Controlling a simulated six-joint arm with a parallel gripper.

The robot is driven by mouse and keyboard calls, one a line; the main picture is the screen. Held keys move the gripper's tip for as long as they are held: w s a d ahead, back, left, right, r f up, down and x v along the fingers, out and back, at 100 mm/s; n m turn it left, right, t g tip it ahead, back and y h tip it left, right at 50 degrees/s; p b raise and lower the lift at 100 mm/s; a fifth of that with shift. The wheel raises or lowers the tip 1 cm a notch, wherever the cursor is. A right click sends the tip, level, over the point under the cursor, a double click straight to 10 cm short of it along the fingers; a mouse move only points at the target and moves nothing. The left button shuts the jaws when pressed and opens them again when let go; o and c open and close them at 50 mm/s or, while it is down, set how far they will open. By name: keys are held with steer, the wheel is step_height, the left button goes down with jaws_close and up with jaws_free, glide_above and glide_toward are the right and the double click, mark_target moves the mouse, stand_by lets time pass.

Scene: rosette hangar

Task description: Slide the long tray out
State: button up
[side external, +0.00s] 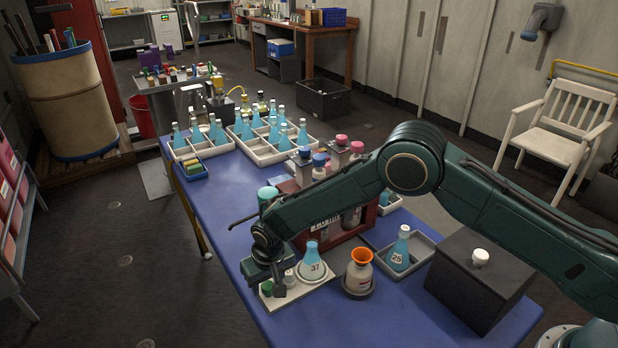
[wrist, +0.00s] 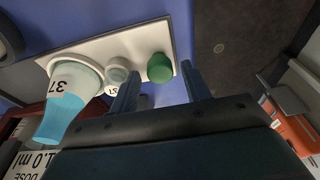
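A long white tray (side external: 299,289) lies near the front edge of the blue table; it also shows in the wrist view (wrist: 132,42). My gripper (side external: 272,276) is low over the tray's green-capped end. In the wrist view its two fingers (wrist: 160,84) are apart, with the green cap showing between them. Nothing is visibly clamped. Whether the fingers touch the tray, I cannot tell.
A red rack (side external: 342,228) stands behind.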

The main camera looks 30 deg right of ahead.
steer(key=shift+r, duration=0.1)
stand_by(0.5)
steer(key=shift+w+v, duration=0.25)
steer(key=shift+v, duration=0.85)
steer(key=shift+w+v, duration=0.2)
steer(key=shift+v, duration=0.9)
steer(key=shift+w+v, duration=0.25)
steer(key=shift+v, duration=0.9)
steer(key=shift+r, duration=0.1)
